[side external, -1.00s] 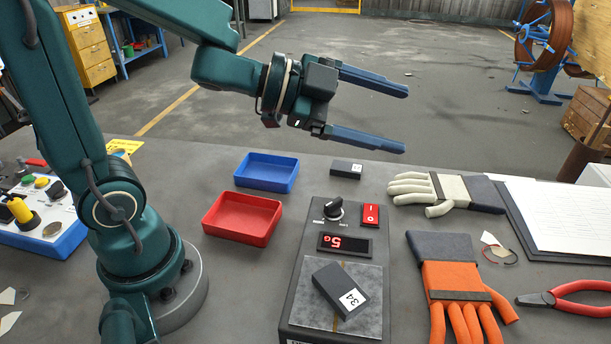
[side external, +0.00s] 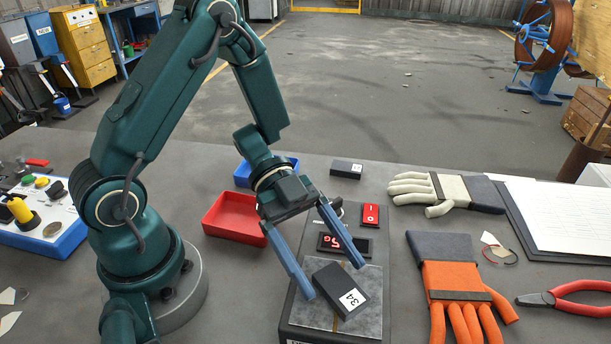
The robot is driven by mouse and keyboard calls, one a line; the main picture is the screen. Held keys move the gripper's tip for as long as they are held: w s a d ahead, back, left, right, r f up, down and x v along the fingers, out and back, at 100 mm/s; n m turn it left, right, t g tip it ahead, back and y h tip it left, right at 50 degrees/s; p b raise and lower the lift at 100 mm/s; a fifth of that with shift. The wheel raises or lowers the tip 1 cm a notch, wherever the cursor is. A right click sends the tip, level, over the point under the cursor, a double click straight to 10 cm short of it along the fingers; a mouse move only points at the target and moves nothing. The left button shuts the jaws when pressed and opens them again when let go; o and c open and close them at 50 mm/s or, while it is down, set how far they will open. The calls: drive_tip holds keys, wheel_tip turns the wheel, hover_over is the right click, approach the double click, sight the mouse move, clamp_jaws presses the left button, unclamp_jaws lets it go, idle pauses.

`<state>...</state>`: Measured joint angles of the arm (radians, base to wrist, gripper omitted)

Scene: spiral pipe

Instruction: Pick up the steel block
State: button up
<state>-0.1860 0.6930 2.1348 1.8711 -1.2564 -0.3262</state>
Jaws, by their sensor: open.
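A dark grey block (side external: 331,284) with a white label reading 34 lies tilted in angle on the plate of the scale (side external: 302,319). A similar dark block (side external: 342,168) with a small white label lies on the table behind the scale. I cannot tell by look which one is steel. My gripper (side external: 334,281) is open and empty, pointing down over the scale. Its left fingertip appears by the left edge of the labelled block and its right fingertip by the far edge. The exact gap in height is unclear.
A red tray (side external: 222,222) and a blue tray (side external: 243,176) sit left of the scale, partly behind my arm. A pale glove (side external: 415,190), an orange glove (side external: 458,285), red-handled pliers (side external: 580,290) and a clipboard (side external: 560,220) lie on the right.

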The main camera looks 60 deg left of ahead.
drive_tip(key=shift+x, duration=1)
drive_tip(key=shift+a, duration=0.1)
clamp_jaws()
drive_tip(key=shift+r, duration=0.1)
